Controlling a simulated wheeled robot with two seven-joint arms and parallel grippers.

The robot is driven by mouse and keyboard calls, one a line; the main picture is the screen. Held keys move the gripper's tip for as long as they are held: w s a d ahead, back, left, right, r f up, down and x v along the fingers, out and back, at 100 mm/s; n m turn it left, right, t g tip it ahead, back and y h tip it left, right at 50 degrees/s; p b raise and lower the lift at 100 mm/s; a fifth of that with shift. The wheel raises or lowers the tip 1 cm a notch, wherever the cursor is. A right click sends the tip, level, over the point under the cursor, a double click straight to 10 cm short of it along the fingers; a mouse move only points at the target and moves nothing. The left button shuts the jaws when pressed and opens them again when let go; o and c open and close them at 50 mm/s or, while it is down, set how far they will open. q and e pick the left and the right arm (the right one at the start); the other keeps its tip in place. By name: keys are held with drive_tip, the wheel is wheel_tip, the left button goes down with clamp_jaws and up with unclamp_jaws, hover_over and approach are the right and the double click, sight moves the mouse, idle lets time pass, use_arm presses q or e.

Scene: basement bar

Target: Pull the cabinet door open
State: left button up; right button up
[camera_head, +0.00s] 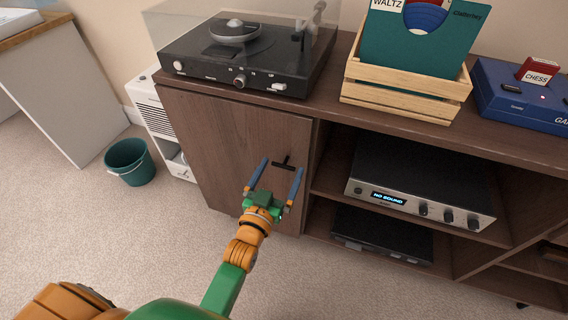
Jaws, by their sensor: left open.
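The cabinet door (222,136) is a dark brown wooden panel at the left of a low cabinet, and it looks shut. Its small black bar handle (284,164) is near the door's right edge. My left gripper (277,172) is in front of the door with its two blue fingers spread apart. In the picture the handle shows between the fingertips. I cannot tell whether the fingers touch the door or the handle. My right gripper is out of the picture.
A turntable (213,66), a wooden record crate (407,99) and a blue game box (517,101) stand on the cabinet top. An amplifier (368,188) sits in the open shelves at right. A green bucket (130,163) and a white unit (150,113) stand left. Carpet in front is clear.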

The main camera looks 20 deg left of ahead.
use_arm(q)
drive_tip(key=shift+w+f, duration=0.15)
drive_tip(key=shift+w, duration=1.1)
clamp_jaws()
drive_tip(key=shift+s, duration=0.1)
